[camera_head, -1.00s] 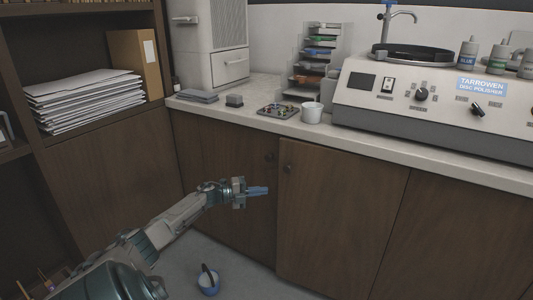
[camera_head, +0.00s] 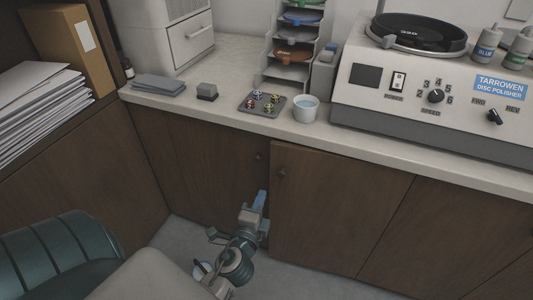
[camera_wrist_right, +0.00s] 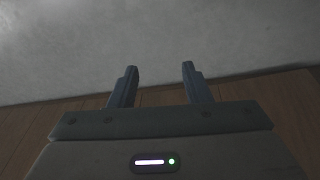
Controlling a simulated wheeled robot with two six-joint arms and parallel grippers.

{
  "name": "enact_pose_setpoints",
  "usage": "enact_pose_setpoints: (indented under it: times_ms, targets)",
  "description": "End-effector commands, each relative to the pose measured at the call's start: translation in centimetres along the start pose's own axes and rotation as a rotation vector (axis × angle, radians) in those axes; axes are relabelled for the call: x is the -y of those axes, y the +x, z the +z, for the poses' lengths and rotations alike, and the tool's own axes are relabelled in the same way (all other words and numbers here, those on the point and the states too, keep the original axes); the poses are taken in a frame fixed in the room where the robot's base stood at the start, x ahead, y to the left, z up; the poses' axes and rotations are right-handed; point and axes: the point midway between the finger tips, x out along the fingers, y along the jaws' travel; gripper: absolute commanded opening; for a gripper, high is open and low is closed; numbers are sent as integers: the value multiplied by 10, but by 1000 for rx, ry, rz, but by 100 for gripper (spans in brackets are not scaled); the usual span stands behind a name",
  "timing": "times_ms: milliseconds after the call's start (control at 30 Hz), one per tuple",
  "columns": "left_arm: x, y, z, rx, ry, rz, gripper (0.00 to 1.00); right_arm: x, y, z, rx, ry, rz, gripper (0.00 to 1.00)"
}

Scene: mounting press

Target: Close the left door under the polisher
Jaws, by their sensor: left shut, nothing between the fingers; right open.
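The disc polisher (camera_head: 440,105) stands on the counter at the right. Under it, the left door (camera_head: 335,215) is brown wood with a small round knob near its upper left corner. Its left edge seems to stand slightly proud of the neighbouring panel; how far it is open I cannot tell. My left gripper (camera_head: 262,198) is shut and empty, its blue fingers pointing up and away beside the door's lower left edge. Whether it touches the door I cannot tell. My right gripper (camera_wrist_right: 160,70) is open and empty in the right wrist view, over pale floor and wood.
Another cabinet door (camera_head: 195,165) lies left of the gripper. The counter (camera_head: 230,110) holds a mug (camera_head: 305,108), a small tray of samples (camera_head: 262,103) and a rack (camera_head: 295,50). A shelf with papers (camera_head: 40,105) stands at the left.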

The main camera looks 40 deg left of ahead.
Motion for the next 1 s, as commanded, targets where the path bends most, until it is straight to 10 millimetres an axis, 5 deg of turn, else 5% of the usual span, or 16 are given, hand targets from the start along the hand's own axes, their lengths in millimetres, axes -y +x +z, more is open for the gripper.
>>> enact_pose_setpoints:
  times_ms: [600,1000]
  targets:
    - [2,113,0,-2,1,-2,0,2,68,38,57,9,-6,44]
    - [0,138,0,-2,0,-1,0,2,81,47,66,10,-7,44]
